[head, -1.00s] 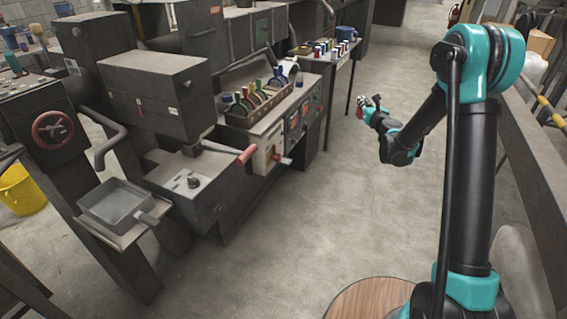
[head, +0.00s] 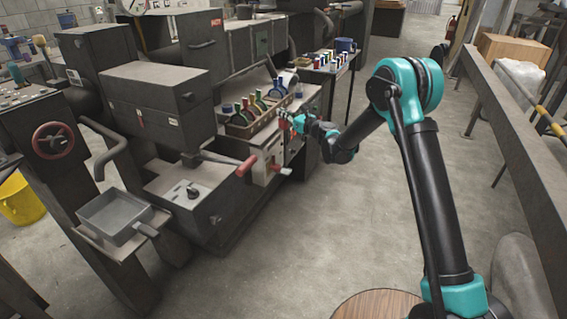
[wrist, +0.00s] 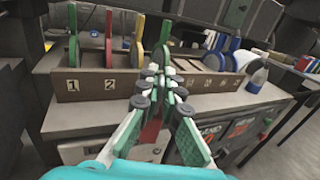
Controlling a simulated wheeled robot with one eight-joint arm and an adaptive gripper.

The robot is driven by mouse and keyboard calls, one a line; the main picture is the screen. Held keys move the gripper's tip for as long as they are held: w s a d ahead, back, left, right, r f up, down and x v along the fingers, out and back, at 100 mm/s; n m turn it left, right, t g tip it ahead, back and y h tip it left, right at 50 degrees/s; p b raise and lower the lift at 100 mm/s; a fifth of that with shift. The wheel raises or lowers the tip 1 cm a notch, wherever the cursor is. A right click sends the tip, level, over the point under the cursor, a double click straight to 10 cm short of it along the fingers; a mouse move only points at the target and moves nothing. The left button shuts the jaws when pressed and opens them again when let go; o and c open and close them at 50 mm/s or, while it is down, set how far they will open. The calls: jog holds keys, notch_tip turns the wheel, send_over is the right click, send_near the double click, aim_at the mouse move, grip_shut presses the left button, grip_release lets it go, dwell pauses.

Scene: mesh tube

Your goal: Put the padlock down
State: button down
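My gripper (head: 285,116) is at the front of the workbench, beside the wooden rack. In the wrist view its fingers (wrist: 159,84) are close together, in front of the rack's numbered face. A red piece, which I take to be the padlock (wrist: 150,131), shows between the fingers. Most of it is hidden by them, so its shape is unclear. The wooden rack (wrist: 88,85) holds several coloured upright handles and bears number labels. It stands on the grey bench top (wrist: 75,119).
A red-handled lever (head: 246,166) sticks out left of my gripper. Bare bench top shows before the rack; the floor at right is open.

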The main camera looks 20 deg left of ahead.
aim_at(278, 154)
notch_tip(278, 154, down, 23)
jog(key=shift+f, duration=0.15)
dwell(0.4)
jog(key=shift+f, duration=0.15)
jog(key=c, duration=2)
grip_release()
jog(key=shift+d, duration=0.1)
